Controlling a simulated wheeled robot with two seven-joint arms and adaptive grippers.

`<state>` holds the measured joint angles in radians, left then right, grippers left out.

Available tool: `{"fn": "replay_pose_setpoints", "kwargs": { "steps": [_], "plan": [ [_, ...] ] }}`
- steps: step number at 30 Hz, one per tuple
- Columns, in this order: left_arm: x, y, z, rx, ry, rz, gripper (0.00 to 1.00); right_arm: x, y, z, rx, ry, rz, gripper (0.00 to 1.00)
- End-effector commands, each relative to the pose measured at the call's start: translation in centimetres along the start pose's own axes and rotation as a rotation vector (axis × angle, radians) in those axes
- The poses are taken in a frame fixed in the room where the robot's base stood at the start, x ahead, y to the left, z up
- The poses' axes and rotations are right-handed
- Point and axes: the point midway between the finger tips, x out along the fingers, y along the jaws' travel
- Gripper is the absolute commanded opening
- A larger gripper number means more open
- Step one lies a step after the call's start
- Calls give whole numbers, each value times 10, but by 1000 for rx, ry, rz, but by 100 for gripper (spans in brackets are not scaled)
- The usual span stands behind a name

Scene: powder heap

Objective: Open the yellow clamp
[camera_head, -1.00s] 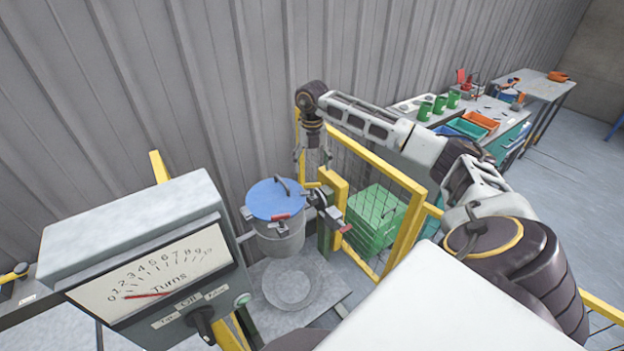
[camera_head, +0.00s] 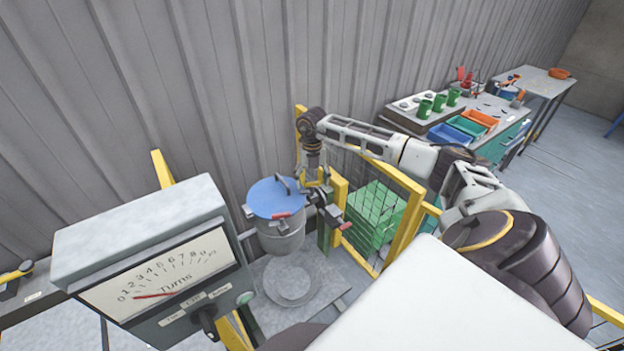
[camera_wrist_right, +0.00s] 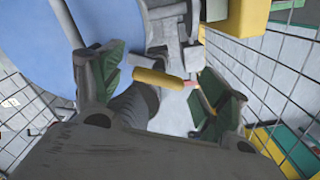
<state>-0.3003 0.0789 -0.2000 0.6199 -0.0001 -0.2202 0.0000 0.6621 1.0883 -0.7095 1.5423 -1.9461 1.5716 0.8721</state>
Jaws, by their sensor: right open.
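The yellow clamp handle (camera_wrist_right: 158,82) is a short rounded bar in the right wrist view, beside the blue lid. It lies between the two green-padded fingers of my right gripper (camera_wrist_right: 158,92). The fingers are spread open, with a gap on both sides of the handle. In the head view my right gripper (camera_head: 316,168) points down beside the blue-lidded pot (camera_head: 280,232), and its fingertips are too small to make out clearly. The blue lid (camera_head: 272,200) sits on the pot. My left gripper is not in view.
A red-tipped lever (camera_head: 346,226) sticks out right of the pot. Yellow mesh fencing (camera_head: 405,235) and green crates (camera_head: 374,215) stand close on the right. A dial box marked Turns (camera_head: 150,235) is at front left. A corrugated wall is behind.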

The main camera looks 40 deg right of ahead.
Motion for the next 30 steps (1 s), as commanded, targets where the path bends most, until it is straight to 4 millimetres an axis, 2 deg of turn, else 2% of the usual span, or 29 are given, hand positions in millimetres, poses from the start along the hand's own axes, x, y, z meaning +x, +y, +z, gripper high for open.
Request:
{"fn": "replay_pose_setpoints", "kwargs": {
  "steps": [1,9,12,22,30],
  "plan": [
    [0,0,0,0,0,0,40,0,0,0,0,0,0,74],
    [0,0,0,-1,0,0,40,0,0,0,0,0,0,39],
    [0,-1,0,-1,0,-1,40,0,0,0,0,0,0,30],
    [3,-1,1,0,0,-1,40,0,0,0,-31,0,0,30],
    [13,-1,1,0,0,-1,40,1,0,0,-145,-1,1,30]
  ]
}}
